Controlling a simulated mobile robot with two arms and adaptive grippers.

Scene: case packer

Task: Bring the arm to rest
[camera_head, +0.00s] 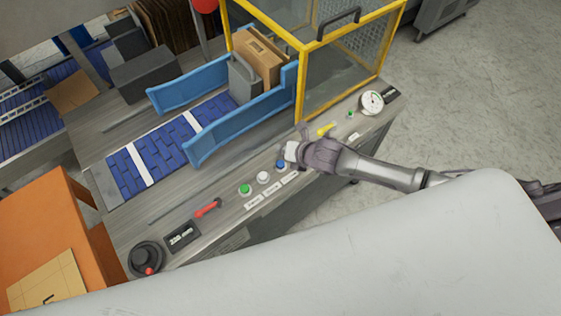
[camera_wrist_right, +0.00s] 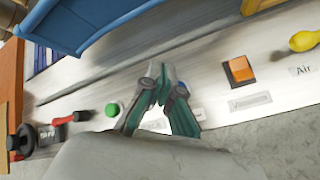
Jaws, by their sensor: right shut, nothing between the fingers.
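My right arm reaches in from the right in the head view. Its gripper (camera_head: 292,152) is over the front control strip of the machine, near the blue button (camera_head: 281,164). In the right wrist view the same gripper (camera_wrist_right: 163,92) has its fingers closed together with nothing between them. It hangs over the panel, right of the green button (camera_wrist_right: 112,110). Whether the fingertips touch the panel, I cannot tell. An orange square button (camera_wrist_right: 239,71) is to its right, apart from it. My left gripper is not in view.
The control panel also holds a white button (camera_head: 263,178), a red handle (camera_head: 208,208), a yellow knob (camera_head: 326,130) and a gauge (camera_head: 371,102). Blue guide rails (camera_head: 240,124) and a yellow-framed guard (camera_head: 301,85) stand behind. Open floor (camera_head: 470,110) lies to the right.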

